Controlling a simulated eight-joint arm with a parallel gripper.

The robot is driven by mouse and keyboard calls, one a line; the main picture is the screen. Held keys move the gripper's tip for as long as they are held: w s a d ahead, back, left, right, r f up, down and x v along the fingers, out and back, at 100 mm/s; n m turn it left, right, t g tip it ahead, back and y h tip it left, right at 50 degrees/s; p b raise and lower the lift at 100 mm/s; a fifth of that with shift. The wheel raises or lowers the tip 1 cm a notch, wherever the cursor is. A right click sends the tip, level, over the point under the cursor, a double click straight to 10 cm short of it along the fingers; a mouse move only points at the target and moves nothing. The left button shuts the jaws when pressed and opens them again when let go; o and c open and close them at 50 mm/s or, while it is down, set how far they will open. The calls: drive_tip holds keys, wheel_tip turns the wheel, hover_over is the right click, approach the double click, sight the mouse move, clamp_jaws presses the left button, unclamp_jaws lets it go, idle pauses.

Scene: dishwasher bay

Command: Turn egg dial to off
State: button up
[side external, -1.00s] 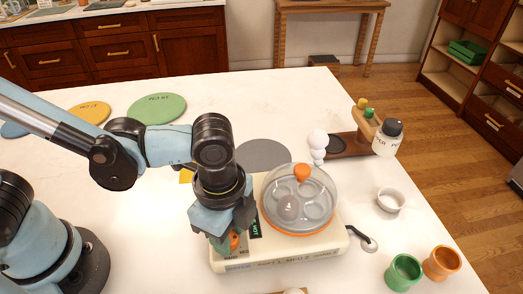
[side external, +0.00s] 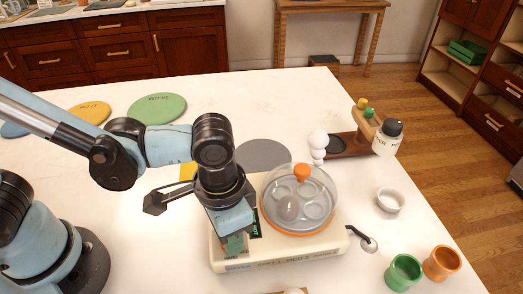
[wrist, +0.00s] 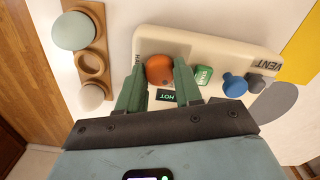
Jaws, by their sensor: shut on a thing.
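The egg cooker has a cream base (side external: 300,249) and a clear dome lid (side external: 322,197) with an orange knob on top. An egg shows under the dome in the side view. The orange dial (wrist: 159,74) sits on the base beside a HOT label. My gripper (wrist: 158,66) points down with its green fingers closed on both sides of the dial. In the side view my gripper (side external: 235,246) is over the base's left end and hides the dial. The dial's setting cannot be read.
A wooden holder (wrist: 92,64) with two egg-like things is close by. Green (side external: 404,272) and orange (side external: 441,263) cups stand right of the cooker. A lever (side external: 366,242) sticks out there.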

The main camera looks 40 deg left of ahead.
drive_tip(key=n, duration=0.4)
drive_tip(key=shift+n, duration=0.3)
drive_tip(key=n, duration=0.4)
drive_tip(key=shift+n, duration=0.4)
drive_tip(key=o, duration=1)
drive_tip(key=shift+o, duration=0.2)
wheel_tip(320, 180, up, 12)
idle(0.4)
